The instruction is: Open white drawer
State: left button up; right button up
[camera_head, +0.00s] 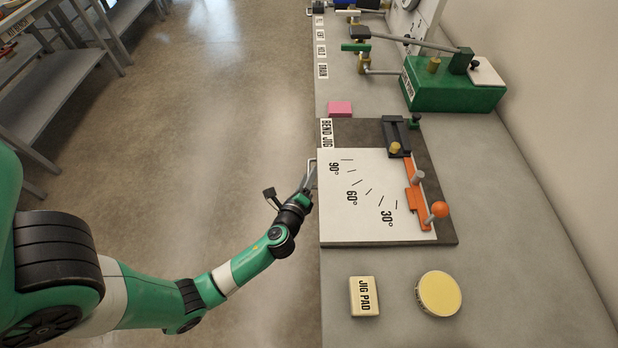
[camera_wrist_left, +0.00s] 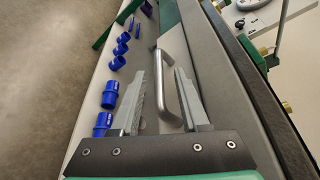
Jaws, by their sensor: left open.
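In the left wrist view, a silver bar handle (camera_wrist_left: 162,95) stands on a pale front panel (camera_wrist_left: 178,45), which I take to be the drawer front. My left gripper (camera_wrist_left: 168,62) is open, with its two fingers on either side of the handle. I cannot tell whether either finger touches it. In the head view my left gripper (camera_head: 308,187) is at the bench's left edge beside the handle (camera_head: 311,172). The drawer front is hidden under the bench top there. My right gripper is not in view.
The grey bench (camera_head: 480,290) carries a bend jig board (camera_head: 335,228), a pink block (camera_head: 340,109), a jig pad (camera_head: 364,297), a yellow-topped disc (camera_head: 439,294) and a green tool base (camera_head: 455,92). Several blue fittings (camera_wrist_left: 111,92) lie on a pale surface beside the handle. Open floor (camera_head: 225,130) lies left of the bench.

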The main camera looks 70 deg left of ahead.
pick_arm(q)
jog(key=shift+w+a, duration=0.25)
jog(key=shift+a, duration=0.05)
grip_shut()
dwell(1.3)
